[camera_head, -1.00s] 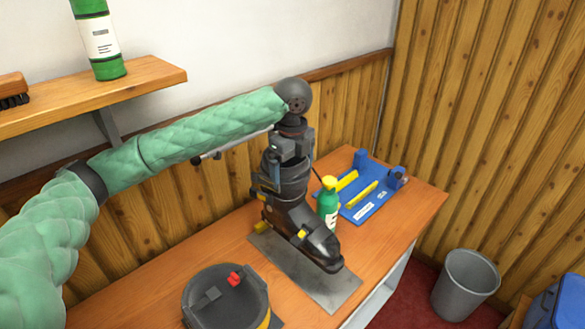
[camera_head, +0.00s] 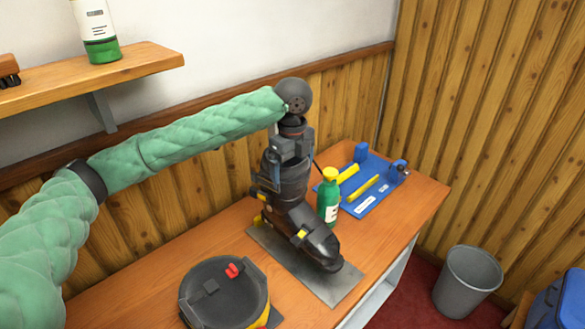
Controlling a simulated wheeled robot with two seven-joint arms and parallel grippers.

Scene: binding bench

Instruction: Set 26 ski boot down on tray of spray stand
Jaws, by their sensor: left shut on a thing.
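A black ski boot (camera_head: 300,226) with yellow buckles is upright over a flat grey metal tray (camera_head: 330,290) on the wooden bench, its toe pointing to the lower right. The sole looks at or very close to the tray; I cannot tell whether it touches. My left gripper (camera_head: 284,160) comes down from above and is shut on the boot's upper cuff. The fingertips are partly hidden by the boot. The number on the boot cannot be read. My right gripper is not in view.
A green spray bottle (camera_head: 329,196) with a yellow cap stands just right of the boot. Behind it lies a blue holder (camera_head: 376,187) with yellow bars. A round black pot (camera_head: 225,293) stands at the front left. A grey bin (camera_head: 468,281) stands on the floor.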

